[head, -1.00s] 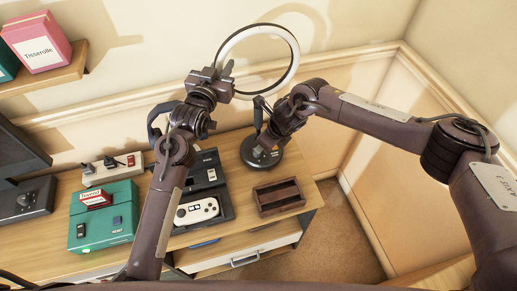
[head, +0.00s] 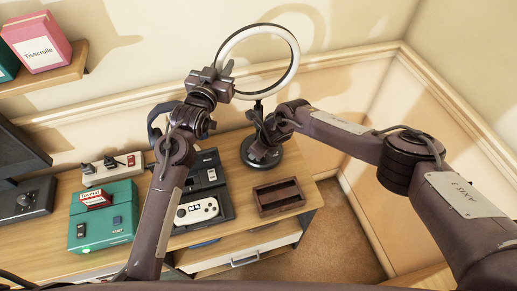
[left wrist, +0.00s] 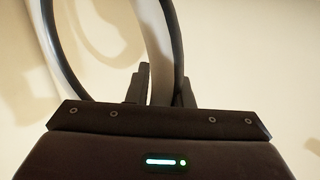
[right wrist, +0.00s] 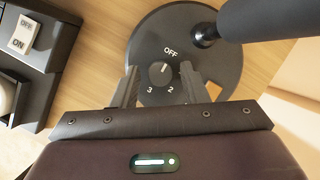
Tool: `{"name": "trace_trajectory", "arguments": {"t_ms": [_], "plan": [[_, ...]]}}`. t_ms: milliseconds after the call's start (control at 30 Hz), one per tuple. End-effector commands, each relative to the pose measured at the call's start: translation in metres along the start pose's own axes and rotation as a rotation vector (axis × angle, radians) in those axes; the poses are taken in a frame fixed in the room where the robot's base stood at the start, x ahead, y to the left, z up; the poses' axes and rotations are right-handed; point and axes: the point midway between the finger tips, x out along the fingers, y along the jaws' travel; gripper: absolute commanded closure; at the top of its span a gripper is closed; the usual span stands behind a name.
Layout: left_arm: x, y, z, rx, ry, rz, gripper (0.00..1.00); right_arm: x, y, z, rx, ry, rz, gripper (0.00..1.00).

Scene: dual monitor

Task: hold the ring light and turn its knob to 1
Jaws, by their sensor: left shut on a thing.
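The ring light (head: 293,48) stands upright at the back of the desk on a round black base (head: 279,163). My left gripper (head: 227,76) is shut on the left side of its ring; the left wrist view shows the ring's band (left wrist: 158,50) between the fingers. The black knob (right wrist: 160,73) is on the base, with its white mark pointing up towards OFF. The labels OFF, 2 and 3 show; the label 1 is not visible, perhaps behind a finger. My right gripper (right wrist: 159,85) is open, its fingers on either side of the knob with gaps.
The light's dark stem (right wrist: 265,18) rises close to the right finger. A dark wooden tray (head: 279,197) sits in front of the base. A black console with a white controller (head: 197,211) and a teal box (head: 103,218) are to the left.

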Motion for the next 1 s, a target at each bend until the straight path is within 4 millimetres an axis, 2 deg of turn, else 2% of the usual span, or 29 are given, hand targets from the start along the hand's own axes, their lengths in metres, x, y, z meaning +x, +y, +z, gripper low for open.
{"name": "trace_trajectory", "arguments": {"t_ms": [33,267,300,667,1000], "plan": [[0.0000,-0.0003,-0.0002,0.000,0.000,-0.001,1.00,0.0000,-0.0001,-0.0001,0.000,0.000,0.000,0.67],[0.0000,-0.0003,-0.0002,0.000,0.000,-0.001,1.00,-0.0002,-0.0003,-0.0001,0.000,0.000,0.000,0.97],[0.0000,-0.0003,-0.0002,0.000,0.000,-0.001,1.00,-0.0002,-0.0003,-0.0001,0.000,0.000,-0.001,0.98],[0.0000,-0.0002,-0.0003,0.000,0.000,0.000,1.00,0.0000,0.0006,-0.0002,0.072,0.004,-0.030,0.99],[0.0000,-0.0002,-0.0003,0.000,0.001,0.000,1.00,0.0002,0.0031,0.0011,0.319,0.014,-0.132,0.99]]}}
